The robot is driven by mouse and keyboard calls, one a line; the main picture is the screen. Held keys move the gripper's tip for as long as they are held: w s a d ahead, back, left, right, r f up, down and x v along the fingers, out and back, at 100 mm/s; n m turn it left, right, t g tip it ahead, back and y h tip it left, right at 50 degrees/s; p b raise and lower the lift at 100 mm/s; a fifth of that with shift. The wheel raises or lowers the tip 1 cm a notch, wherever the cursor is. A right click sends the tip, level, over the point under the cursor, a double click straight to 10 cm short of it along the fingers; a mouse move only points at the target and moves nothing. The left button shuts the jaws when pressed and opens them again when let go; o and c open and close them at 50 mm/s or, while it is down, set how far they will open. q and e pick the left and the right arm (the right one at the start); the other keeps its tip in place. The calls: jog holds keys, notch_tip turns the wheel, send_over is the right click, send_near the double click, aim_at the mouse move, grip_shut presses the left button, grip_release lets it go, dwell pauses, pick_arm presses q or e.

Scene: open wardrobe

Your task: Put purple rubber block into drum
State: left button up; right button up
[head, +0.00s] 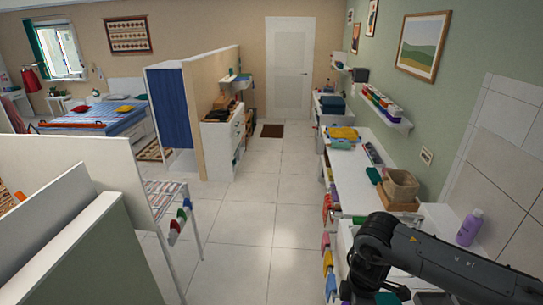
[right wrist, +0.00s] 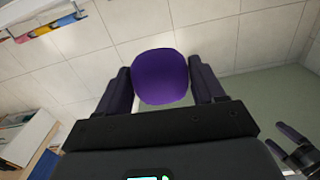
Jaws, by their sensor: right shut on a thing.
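A dark purple block (right wrist: 161,77) with a rounded outline sits between the two fingers of my right gripper (right wrist: 161,82) in the right wrist view. The gripper is shut on it, with one finger against each side. In the head view my dark right arm comes in from the lower right; its gripper and the block cannot be made out there. A dark jointed part at the lower right edge of the right wrist view may be my left gripper (right wrist: 298,150); its jaws are unclear. I cannot identify a drum in either view.
A white partition (head: 80,180) stands at left. The tiled floor (head: 240,225) between is clear.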

jog(key=s+f+m, duration=0.6)
jog(key=s+m, duration=0.3)
jog(key=m, duration=0.7)
jog(key=shift+s+a+f, duration=0.15)
jog(key=shift+f, duration=0.25)
